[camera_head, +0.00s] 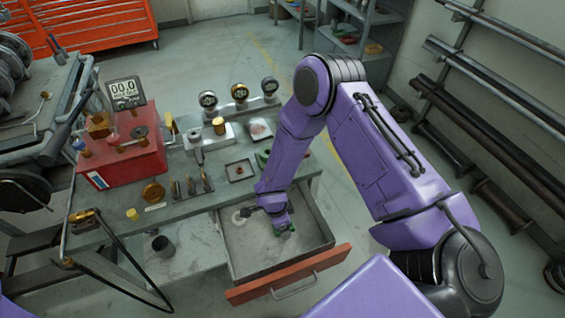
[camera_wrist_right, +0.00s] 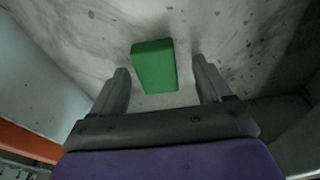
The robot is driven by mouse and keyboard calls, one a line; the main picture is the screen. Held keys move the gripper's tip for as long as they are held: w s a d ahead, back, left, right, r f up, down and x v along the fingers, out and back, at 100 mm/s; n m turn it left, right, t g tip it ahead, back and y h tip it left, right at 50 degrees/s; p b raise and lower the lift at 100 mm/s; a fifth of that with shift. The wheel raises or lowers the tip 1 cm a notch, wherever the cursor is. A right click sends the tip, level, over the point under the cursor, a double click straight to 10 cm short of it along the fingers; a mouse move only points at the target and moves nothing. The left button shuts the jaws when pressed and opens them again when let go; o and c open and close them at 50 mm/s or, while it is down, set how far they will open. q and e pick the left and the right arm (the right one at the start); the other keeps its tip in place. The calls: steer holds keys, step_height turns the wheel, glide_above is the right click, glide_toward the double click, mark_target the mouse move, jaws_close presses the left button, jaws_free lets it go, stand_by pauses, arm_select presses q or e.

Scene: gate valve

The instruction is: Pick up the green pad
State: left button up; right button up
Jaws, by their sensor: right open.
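The green pad (camera_wrist_right: 154,66) is a small green block lying on the grey drawer floor in the right wrist view. In the head view a bit of the green pad (camera_head: 290,228) shows just beside my right gripper (camera_head: 284,230), inside the open drawer. My right gripper (camera_wrist_right: 163,88) is open, and its two fingers stand on either side of the pad's near part, with gaps and no visible contact. Nothing is held in it. My left gripper does not show in the head view.
The drawer (camera_head: 240,238) is pulled out, with a red front (camera_head: 290,272) and a handle. The workbench (camera_head: 190,207) above carries a red box (camera_head: 125,155), gauges and brass parts.

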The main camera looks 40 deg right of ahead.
steer(key=shift+f, duration=0.35)
steer(key=shift+s+d+r, duration=0.1)
steer(key=shift+s+r, duration=0.05)
steer(key=shift+s, duration=0.1)
steer(key=c, duration=1.1)
step_height(320, 180, up, 10)
